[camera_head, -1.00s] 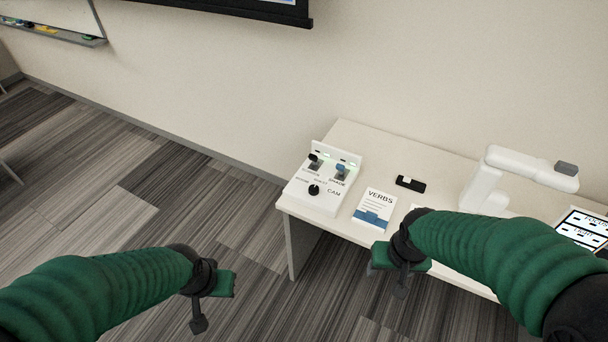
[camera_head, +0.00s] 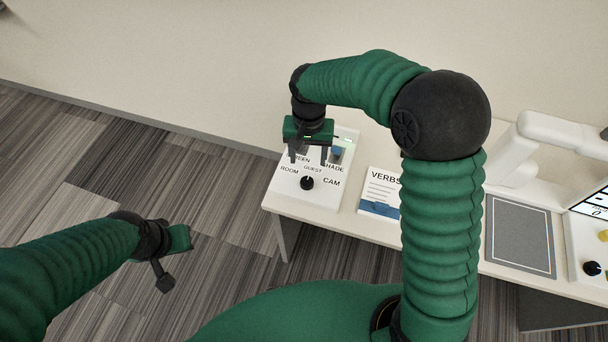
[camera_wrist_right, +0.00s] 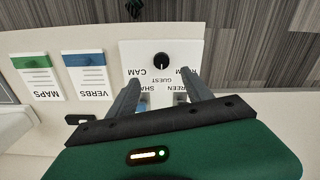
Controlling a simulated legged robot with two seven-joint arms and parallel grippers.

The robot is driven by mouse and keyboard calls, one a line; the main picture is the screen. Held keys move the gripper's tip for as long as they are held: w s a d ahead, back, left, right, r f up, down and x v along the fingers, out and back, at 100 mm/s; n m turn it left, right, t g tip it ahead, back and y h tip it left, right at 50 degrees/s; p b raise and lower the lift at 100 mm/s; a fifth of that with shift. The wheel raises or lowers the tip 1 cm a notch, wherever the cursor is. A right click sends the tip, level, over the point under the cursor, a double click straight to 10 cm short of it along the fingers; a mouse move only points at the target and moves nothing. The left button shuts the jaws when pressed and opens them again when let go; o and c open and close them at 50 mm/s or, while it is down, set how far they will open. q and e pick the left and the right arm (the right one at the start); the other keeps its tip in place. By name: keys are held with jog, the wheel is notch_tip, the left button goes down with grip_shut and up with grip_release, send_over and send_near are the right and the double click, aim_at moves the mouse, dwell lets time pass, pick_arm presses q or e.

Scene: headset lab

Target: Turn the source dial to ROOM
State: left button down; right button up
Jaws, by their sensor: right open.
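The source dial (camera_head: 307,183) is a round black knob on a white control panel (camera_head: 285,201), with ROOM printed to its left, GUEST above it and CAM to its right. It also shows in the right wrist view (camera_wrist_right: 161,61); I cannot tell for certain which label it points to. My right gripper (camera_head: 308,161) is open and empty, pointing down over the panel, just behind the dial. In the right wrist view its fingers (camera_wrist_right: 160,78) are spread, with the dial beyond their tips. My left gripper (camera_head: 172,262) hangs over the floor, away from the table; its jaw state is unclear.
Behind the dial, the panel has a blue-topped switch (camera_head: 336,152), partly hidden by my right gripper. A VERBS card (camera_head: 379,197) lies to the right. Farther right are a grey mat (camera_head: 520,237) and a white arm-like device (camera_head: 560,134). My right arm hides the table's middle.

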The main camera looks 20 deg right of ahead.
aim_at(307, 181)
jog(key=f, duration=0.3)
jog(key=w+f, duration=0.1)
jog(key=f, duration=0.6)
jog(key=shift+w+d+f, duration=0.1)
jog(key=shift+w+f, duration=0.15)
jog(key=shift+w, duration=0.05)
jog(key=shift+s+f, duration=0.25)
jog(key=shift+f, duration=0.9)
jog(key=shift+s+f, duration=0.1)
jog(key=shift+f, duration=0.25)
pick_arm(q)
jog(key=shift+w+f, duration=0.4)
pick_arm(e)
jog(key=shift+f, duration=0.1)
pick_arm(q)
jog(key=shift+w, duration=0.1)
pick_arm(e)
grip_shut()
